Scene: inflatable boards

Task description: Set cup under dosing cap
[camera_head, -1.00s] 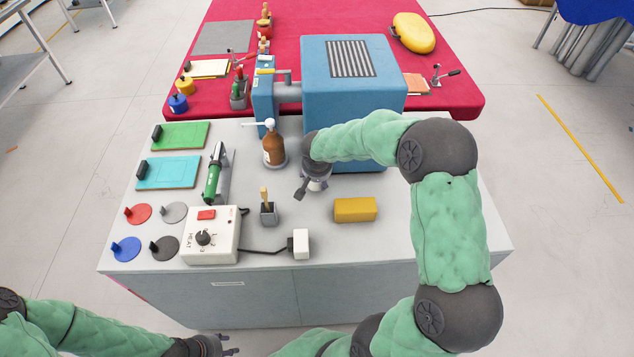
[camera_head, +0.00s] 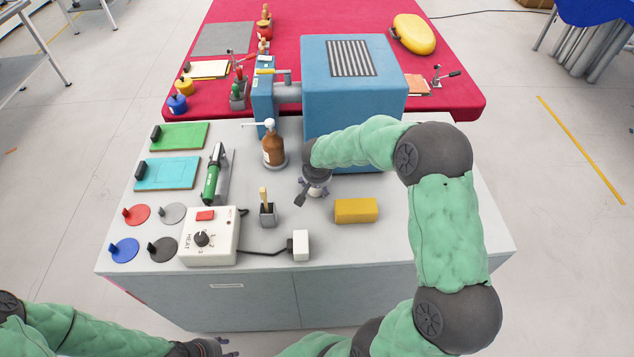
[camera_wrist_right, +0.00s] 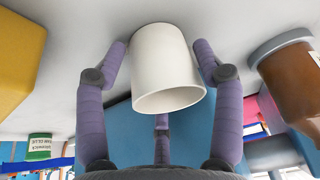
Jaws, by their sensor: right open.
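A white cup (camera_wrist_right: 168,68) stands on the grey tabletop between the spread fingers of my right gripper (camera_wrist_right: 162,75) in the right wrist view. The fingers are around it with small gaps. In the head view my right gripper (camera_head: 315,188) is low over the table, and its wrist hides most of the cup. A brown bottle (camera_head: 273,150) with a white dosing cap (camera_head: 262,124) stands to the left of this gripper. The bottle also shows at the right of the wrist view (camera_wrist_right: 296,90), its cap out of frame. My left gripper (camera_head: 222,348) is at the bottom edge, partly cut off.
A blue machine (camera_head: 350,100) stands right behind the right gripper. A yellow block (camera_head: 356,211) lies in front to the right, and a small grey holder (camera_head: 267,214) to the left. A heat control box (camera_head: 210,238) is at the front left. Bare tabletop lies at the right.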

